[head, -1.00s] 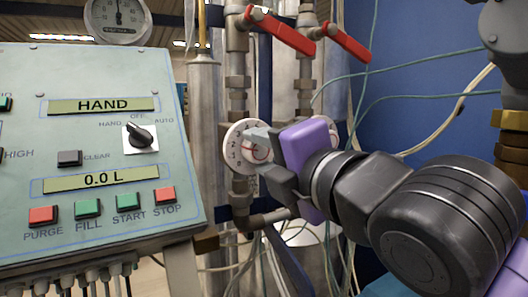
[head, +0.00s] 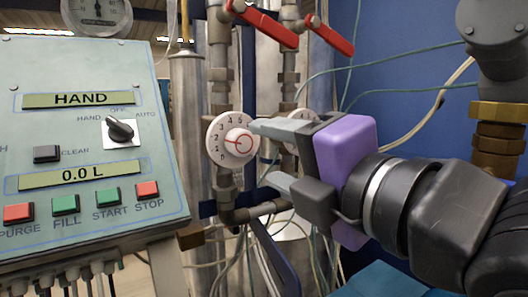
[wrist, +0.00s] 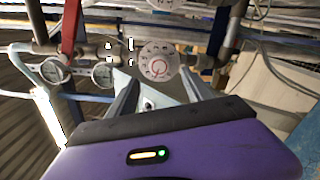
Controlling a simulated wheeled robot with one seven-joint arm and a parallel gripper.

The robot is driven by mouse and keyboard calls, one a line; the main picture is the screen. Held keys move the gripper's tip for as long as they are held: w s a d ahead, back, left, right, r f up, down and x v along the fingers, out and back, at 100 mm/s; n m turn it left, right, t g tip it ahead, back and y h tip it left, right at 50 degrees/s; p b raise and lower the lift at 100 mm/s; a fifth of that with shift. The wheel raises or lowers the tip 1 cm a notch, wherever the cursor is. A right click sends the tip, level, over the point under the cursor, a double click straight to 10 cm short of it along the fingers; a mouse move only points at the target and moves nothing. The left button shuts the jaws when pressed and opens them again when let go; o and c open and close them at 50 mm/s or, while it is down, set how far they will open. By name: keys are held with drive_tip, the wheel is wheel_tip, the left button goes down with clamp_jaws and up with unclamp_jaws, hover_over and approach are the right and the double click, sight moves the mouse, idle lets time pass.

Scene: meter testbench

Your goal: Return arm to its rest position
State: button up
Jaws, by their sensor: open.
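My gripper (head: 268,155) is open and empty, with its grey fingers spread one above the other in the head view. Its purple body (head: 345,150) sits to the right of the numbered white dial (head: 216,152) on the left pipe. The upper fingertip lies close to the dial's right edge in the picture; I cannot tell the exact gap. In the wrist view the dial (wrist: 157,60) stands beyond the gap between the fingers (wrist: 160,90), clear of them. My arm comes in from the right.
A control panel (head: 75,200) reading HAND and 0.0 L stands at the left. Red lever handles (head: 265,25) are above the gripper. A second dial (head: 303,122) is partly hidden behind the upper finger. Loose cables hang around, and a blue wall (head: 400,90) is behind.

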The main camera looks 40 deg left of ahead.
drive_tip(key=shift+s+d, duration=0.1)
drive_tip(key=shift+d, duration=0.1)
idle(0.5)
drive_tip(key=w+d+r+m+t+y, duration=0.1)
drive_tip(key=d+r+m+t+y, duration=0.5)
drive_tip(key=d+m, duration=0.4)
drive_tip(key=w+d+f+m+t+h+p, duration=0.2)
drive_tip(key=d+f+m+t+h+p, duration=0.2)
drive_tip(key=d+f+m+t+h, duration=1.1)
drive_tip(key=s+d+f+m+g+h+p, duration=0.1)
drive_tip(key=s+d+f+m+g+h, duration=0.25)
drive_tip(key=s+d+f+m, duration=0.35)
drive_tip(key=s+d+f+m+g+h+p, duration=0.1)
drive_tip(key=s+d+f+m+g+h, duration=0.3)
drive_tip(key=f, duration=0.4)
drive_tip(key=s+d+f+g+p, duration=0.1)
drive_tip(key=s+d+f+g, duration=0.1)
drive_tip(key=s+f, duration=0.3)
drive_tip(key=s+d+f+g+p, duration=0.2)
drive_tip(key=s+f, duration=0.4)
drive_tip(key=s, duration=0.8)
drive_tip(key=shift+s+n+g, duration=0.25)
drive_tip(key=shift+n+g, duration=0.15)
drive_tip(key=shift+g, duration=0.35)
